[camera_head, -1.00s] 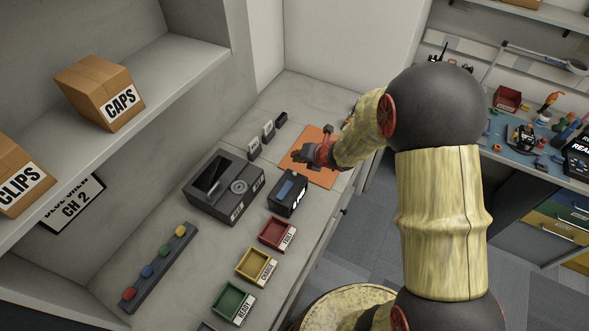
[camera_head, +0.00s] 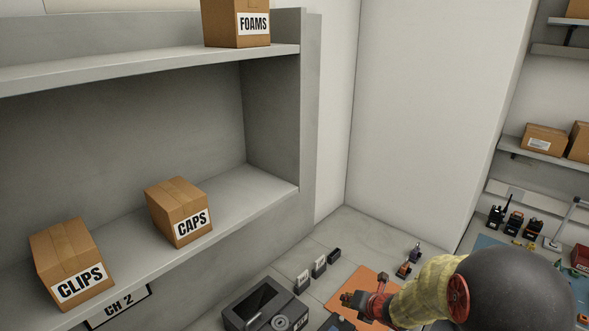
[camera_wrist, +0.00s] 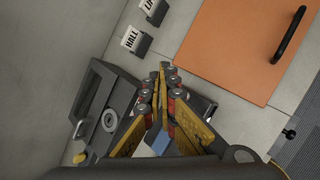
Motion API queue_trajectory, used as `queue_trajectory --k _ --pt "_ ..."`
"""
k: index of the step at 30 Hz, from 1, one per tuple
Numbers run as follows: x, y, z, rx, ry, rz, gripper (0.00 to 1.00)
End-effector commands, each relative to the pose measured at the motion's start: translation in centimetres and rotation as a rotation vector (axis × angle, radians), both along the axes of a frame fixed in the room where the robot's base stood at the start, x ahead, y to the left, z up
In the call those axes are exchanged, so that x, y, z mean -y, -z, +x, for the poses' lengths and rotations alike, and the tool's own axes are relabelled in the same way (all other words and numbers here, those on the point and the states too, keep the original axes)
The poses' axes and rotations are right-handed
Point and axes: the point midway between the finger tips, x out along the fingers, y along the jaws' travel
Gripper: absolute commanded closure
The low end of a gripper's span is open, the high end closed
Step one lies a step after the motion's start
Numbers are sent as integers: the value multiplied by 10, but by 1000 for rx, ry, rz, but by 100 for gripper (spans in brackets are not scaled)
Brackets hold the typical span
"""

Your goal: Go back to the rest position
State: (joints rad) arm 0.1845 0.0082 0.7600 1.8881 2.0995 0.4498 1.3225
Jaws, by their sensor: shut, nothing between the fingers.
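My gripper (camera_head: 352,298) is over the grey counter, close to the orange mat (camera_head: 378,283) in the head view. In the wrist view its two fingers (camera_wrist: 166,70) come together at the tips and hold nothing. Below them in that view are a dark device (camera_wrist: 106,112) with a round dial and a partly hidden blue-topped block (camera_wrist: 155,143). The orange mat (camera_wrist: 235,45) with a black handle lies to the upper right there. My arm reaches in from the lower right of the head view.
Boxes marked CLIPS (camera_head: 70,262), CAPS (camera_head: 178,210) and FOAMS (camera_head: 236,22) stand on the shelves at left. Small label holders (camera_head: 318,266) stand on the counter beside the mat. A second bench with radios (camera_head: 513,222) is at the right.

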Motion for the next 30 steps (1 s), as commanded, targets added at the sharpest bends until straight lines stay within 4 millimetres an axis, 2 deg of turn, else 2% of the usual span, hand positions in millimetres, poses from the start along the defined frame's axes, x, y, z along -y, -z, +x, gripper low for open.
queue_trajectory --k 4,8,11,15,19,22,25,30 --pt "-14 0 -6 54 -194 -115 100" --pt "-38 6 -34 112 -502 -263 100" --pt "-56 -4 -56 189 -758 -382 100" --pt "-81 -24 -97 341 -1172 -577 100" --pt "-93 -40 -143 499 -1569 -769 100" --pt "-93 -50 -181 612 -1868 -916 100" --pt "-83 -57 -219 704 -2162 -1067 100" --pt "-49 -65 -275 771 -2637 -1328 100"
